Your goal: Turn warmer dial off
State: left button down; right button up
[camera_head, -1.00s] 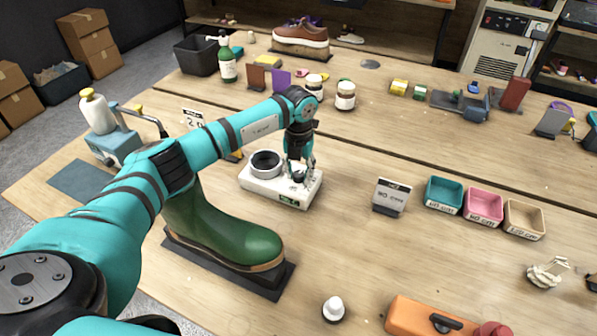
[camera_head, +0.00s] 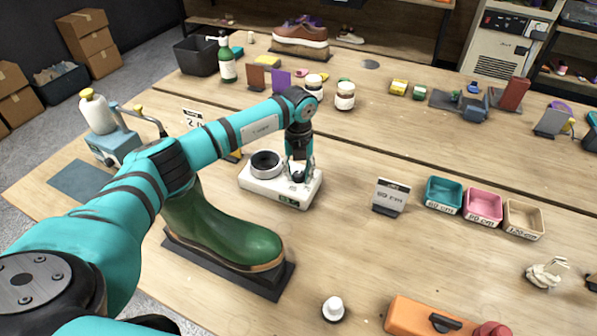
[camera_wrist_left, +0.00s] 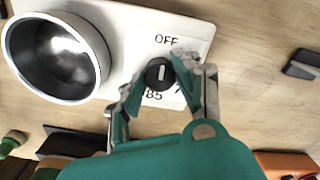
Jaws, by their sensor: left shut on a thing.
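The warmer (camera_head: 270,192) is a white box with a round metal well (camera_head: 266,164) on its left and a small green display (camera_head: 289,202) on its front. Its black dial (camera_wrist_left: 158,73) shows in the left wrist view, with "OFF" printed on one side and "85" on the other. My left gripper (camera_head: 298,176) reaches down over the right part of the warmer. In the left wrist view its fingertips (camera_wrist_left: 157,78) are on either side of the dial, shut on it. The dial's pointer direction is hard to make out. My right gripper is not in view.
A green boot (camera_head: 225,235) stands on a dark mat close in front of the warmer. A small sign (camera_head: 390,195) and coloured trays (camera_head: 444,194) stand to the right. The wood table between the warmer and the sign is clear.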

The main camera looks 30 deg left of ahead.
aim_at(299, 174)
pick_arm(q)
jog(key=c, duration=0.9)
grip_release()
jog(key=shift+r, duration=0.1)
jog(key=shift+c, duration=0.2)
notch_tip(299, 174, up, 12)
